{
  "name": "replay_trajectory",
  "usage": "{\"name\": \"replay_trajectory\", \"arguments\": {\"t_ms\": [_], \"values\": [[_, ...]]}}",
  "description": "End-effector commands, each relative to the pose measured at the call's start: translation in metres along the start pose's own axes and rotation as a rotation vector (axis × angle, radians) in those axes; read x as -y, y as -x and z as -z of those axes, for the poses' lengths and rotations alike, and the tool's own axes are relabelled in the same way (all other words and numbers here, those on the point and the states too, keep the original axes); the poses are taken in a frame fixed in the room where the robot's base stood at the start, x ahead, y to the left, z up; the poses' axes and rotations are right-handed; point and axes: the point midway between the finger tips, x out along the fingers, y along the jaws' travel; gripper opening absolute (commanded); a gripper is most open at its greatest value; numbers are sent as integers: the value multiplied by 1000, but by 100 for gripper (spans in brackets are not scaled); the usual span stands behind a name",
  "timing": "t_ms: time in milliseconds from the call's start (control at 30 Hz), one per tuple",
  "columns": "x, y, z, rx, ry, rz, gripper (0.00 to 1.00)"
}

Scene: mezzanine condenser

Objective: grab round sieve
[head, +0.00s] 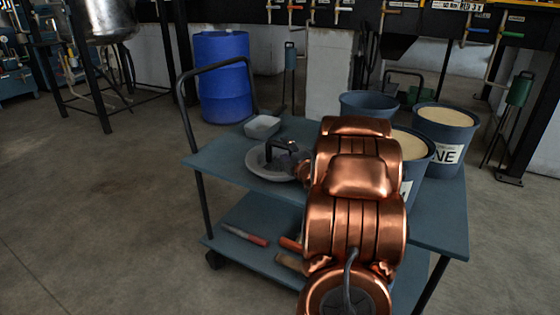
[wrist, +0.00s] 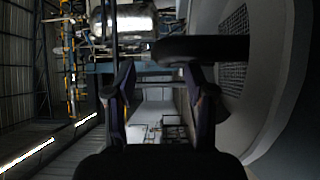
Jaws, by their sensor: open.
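The round sieve (head: 259,168) is a shallow grey dish lying on the top shelf of the blue cart, towards its left end. In the wrist view the sieve (wrist: 270,105) fills the right side, with its pale curved rim and dark mesh showing. My gripper (head: 283,148) is a dark shape over the sieve in the head view, partly hidden by my copper arm. In the wrist view my gripper (wrist: 160,78) has its two fingers apart with nothing held between them. A dark rounded bar overlaps the right fingertip; I cannot tell whether they touch.
The cart (head: 222,160) has a raised black handle at its left end. A small pale square tray (head: 262,126) sits behind the sieve. Blue buckets (head: 445,130) crowd the right half. A blue drum (head: 222,80) stands behind. The floor left is clear.

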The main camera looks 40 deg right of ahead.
Motion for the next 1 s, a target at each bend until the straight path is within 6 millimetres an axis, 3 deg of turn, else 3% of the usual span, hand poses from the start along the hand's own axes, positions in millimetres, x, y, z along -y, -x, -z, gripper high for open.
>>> {"name": "replay_trajectory", "arguments": {"t_ms": [333,733,1000], "values": [[4,-40,1,-5,0,-4,54],[4,-48,0,-2,-1,1,54],[4,-48,0,-2,-1,1,27]]}}
